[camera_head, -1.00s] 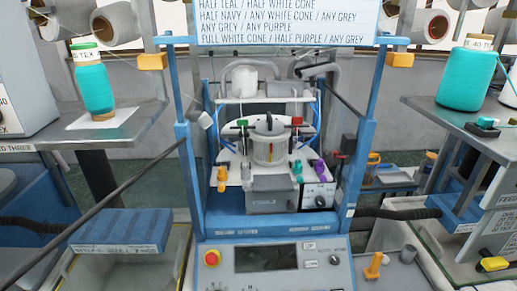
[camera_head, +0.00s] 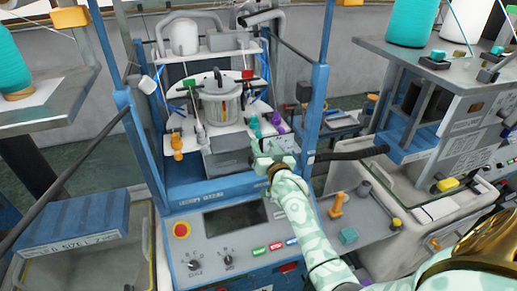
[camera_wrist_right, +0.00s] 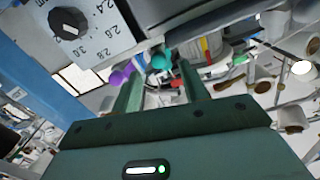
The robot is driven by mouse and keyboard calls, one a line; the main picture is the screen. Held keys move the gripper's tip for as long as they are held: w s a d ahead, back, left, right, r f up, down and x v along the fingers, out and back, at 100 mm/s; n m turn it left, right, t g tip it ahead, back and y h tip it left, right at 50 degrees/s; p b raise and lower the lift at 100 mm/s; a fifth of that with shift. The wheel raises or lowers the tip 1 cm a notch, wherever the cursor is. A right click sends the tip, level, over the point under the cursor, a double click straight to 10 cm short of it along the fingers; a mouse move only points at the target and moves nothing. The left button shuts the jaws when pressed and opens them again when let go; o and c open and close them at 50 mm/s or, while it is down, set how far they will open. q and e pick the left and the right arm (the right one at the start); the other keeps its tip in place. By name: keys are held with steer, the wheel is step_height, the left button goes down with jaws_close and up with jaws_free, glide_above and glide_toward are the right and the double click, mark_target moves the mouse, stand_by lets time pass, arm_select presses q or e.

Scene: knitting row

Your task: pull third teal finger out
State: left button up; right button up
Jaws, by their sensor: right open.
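Teal fingers (camera_head: 254,126) stand in a short row at the right front of the small knitting machine, beside purple ones (camera_head: 278,119). I cannot make out which teal one is the third. My right gripper (camera_head: 268,152) is just in front of and below this row, apart from it. In the right wrist view its two dark green jaws (camera_wrist_right: 162,82) are open and empty. A teal finger (camera_wrist_right: 161,58) shows beyond and between the jaw tips, with a purple finger (camera_wrist_right: 118,77) to its left. My left gripper is not in view.
The machine's blue frame posts (camera_head: 315,110) rise on both sides. A control panel (camera_head: 235,225) with a red button lies below. An orange finger (camera_head: 177,146) stands at the machine's left. Another orange peg (camera_head: 337,205) and a teal block (camera_head: 348,236) are on the right counter.

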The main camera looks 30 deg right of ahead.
mark_target(260, 137)
steer(key=b+x, duration=0.2)
steer(key=x, duration=0.2)
steer(key=shift+d+f+b, duration=0.15)
steer(key=shift+b, duration=0.25)
steer(key=shift+w, duration=0.4)
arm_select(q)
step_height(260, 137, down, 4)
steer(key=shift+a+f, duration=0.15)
arm_select(e)
steer(key=shift+r, duration=0.2)
